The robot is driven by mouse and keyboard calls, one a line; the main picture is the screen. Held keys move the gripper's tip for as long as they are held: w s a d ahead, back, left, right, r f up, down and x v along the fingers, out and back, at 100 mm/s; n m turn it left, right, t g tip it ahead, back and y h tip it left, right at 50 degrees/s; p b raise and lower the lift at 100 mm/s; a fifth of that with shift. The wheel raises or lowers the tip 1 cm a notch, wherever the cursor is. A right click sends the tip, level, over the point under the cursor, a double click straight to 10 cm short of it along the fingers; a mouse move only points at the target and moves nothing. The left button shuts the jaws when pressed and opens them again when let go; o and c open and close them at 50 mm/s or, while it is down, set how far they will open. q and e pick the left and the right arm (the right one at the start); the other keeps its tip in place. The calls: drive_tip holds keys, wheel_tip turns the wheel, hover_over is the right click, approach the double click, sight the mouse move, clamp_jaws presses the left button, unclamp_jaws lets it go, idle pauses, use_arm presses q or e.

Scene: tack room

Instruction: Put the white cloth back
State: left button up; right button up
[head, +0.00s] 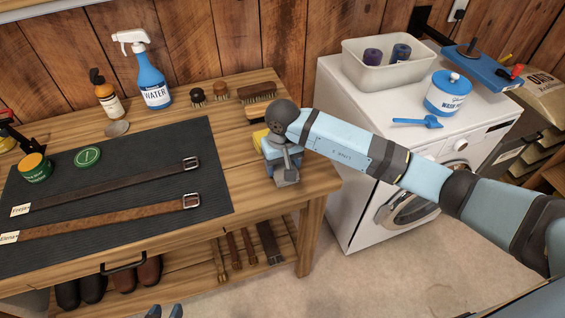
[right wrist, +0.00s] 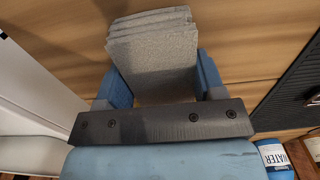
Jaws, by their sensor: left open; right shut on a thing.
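The white cloth (right wrist: 152,45) looks pale grey and folded in several layers in the right wrist view. It sits between the two blue fingers of my right gripper (right wrist: 155,80), which is shut on it. In the head view my right gripper (head: 284,172) is at the right end of the wooden bench (head: 250,195), and the arm hides most of the cloth there. I cannot tell whether the cloth touches the bench top. My left gripper (head: 165,311) shows only its two blue fingertips at the bottom edge; they are apart with nothing between them.
A yellow item (head: 260,137) is partly hidden behind my right gripper. Brushes (head: 257,92) and a spray bottle (head: 150,75) stand at the back. A dark mat (head: 120,215) holds two straps. The washing machine (head: 390,105) stands right, carrying a bin (head: 365,70) and tub (head: 449,95).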

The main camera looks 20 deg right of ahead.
drive_tip(key=shift+f, duration=0.15)
drive_tip(key=o, duration=1)
drive_tip(key=shift+c, duration=0.2)
